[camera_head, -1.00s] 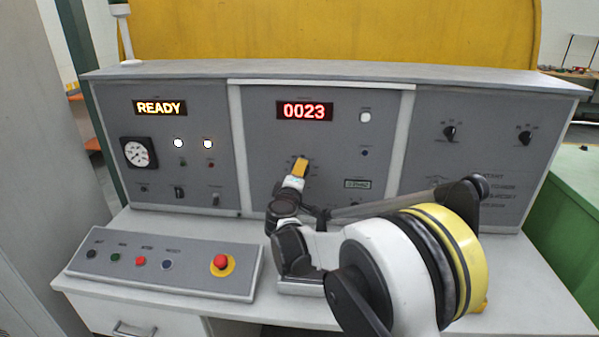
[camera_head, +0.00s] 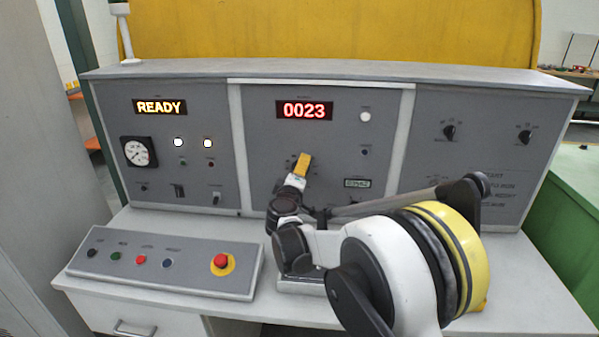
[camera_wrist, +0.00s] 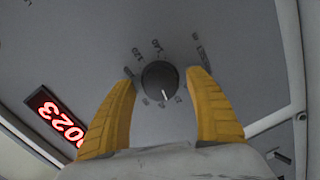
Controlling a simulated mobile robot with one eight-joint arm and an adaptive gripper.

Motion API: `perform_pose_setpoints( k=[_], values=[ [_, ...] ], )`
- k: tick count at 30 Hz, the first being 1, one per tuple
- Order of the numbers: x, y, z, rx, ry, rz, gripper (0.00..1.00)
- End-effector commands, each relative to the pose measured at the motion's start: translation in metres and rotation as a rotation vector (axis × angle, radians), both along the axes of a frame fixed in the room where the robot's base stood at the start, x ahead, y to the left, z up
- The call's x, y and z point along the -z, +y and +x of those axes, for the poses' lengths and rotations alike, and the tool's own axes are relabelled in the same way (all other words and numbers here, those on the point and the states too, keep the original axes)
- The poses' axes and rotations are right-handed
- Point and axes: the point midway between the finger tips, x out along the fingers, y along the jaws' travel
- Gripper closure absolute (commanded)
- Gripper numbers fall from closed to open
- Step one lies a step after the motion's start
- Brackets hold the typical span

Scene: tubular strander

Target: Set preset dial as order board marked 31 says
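The preset dial (camera_wrist: 158,82) is a round black knob with a white pointer line, ringed by small printed marks, on the grey middle panel. In the wrist view its pointer is aimed toward the lower right of the picture. My gripper (camera_wrist: 163,77) has two yellow fingers, one on each side of the dial, with a gap between each finger and the knob. In the head view the gripper (camera_head: 302,165) covers the dial. The red display (camera_head: 304,110) above reads 0023. I cannot make out an order board marked 31 in any view.
A left display (camera_head: 160,107) reads READY. A sloped button box (camera_head: 165,265) with a red emergency button (camera_head: 221,261) sits on the desk at left. A small counter (camera_head: 357,183) and two black selector knobs (camera_head: 449,132) (camera_head: 525,137) are right of the dial.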

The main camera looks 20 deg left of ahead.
Motion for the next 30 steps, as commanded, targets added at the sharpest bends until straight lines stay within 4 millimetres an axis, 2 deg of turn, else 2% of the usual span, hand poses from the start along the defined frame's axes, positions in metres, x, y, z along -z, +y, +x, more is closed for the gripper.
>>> perform_pose_setpoints(
  k=[8,11,21,25,30],
  values=[
    [0.0,-0.001,-0.007,0.0,0.0,0.0,0.37],
    [-0.002,-0.003,-0.022,-0.002,0.0,0.0,0.37],
    [-0.007,-0.016,-0.094,-0.002,0.0,-0.001,0.37],
    [-0.009,-0.02,-0.11,0.0,0.0,-0.001,0.37],
    [-0.009,-0.021,-0.118,0.0,0.0,0.0,0.37]
  ],
)
